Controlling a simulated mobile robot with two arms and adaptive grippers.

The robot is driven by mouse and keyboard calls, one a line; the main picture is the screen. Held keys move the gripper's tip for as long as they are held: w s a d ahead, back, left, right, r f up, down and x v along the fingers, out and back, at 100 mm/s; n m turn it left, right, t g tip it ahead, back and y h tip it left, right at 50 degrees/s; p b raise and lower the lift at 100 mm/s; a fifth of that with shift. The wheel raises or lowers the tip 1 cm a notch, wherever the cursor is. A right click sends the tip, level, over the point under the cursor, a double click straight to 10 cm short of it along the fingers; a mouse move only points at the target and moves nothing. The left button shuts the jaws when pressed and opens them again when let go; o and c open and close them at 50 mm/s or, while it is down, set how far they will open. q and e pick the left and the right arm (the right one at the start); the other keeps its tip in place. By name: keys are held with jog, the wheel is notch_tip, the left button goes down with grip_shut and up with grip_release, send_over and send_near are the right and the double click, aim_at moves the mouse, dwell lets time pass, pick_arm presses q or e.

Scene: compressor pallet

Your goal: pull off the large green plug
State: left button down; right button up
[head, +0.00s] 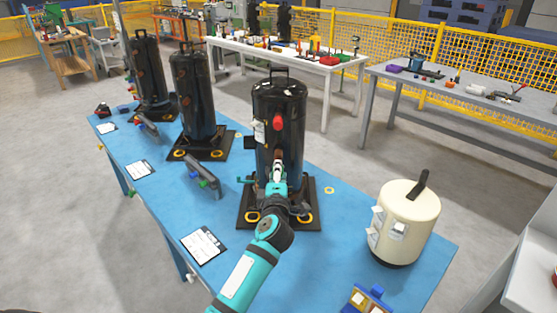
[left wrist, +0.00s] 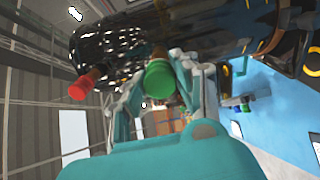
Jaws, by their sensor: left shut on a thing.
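The large green plug (left wrist: 158,80) sits on a copper-coloured stub on the side of the tall black compressor (head: 282,100). My left gripper (left wrist: 160,70) has its fingers on both sides of the plug and is shut on it. In the head view my left gripper (head: 278,172) reaches the lower front of the compressor and hides the plug. A red plug (head: 278,122) is higher on the same compressor; it also shows in the left wrist view (left wrist: 84,86). My right gripper is not in view.
The compressor stands on a dark base on a blue table (head: 320,255). A cream tank (head: 405,220) stands to the right, with a blue-yellow item (head: 368,300) in front. Two more black compressors stand back left. A paper sheet (head: 200,246) and small tools lie on the left.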

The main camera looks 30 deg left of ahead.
pick_arm(q)
jog(key=shift+p+v, duration=0.45)
jog(key=shift+v, duration=0.6)
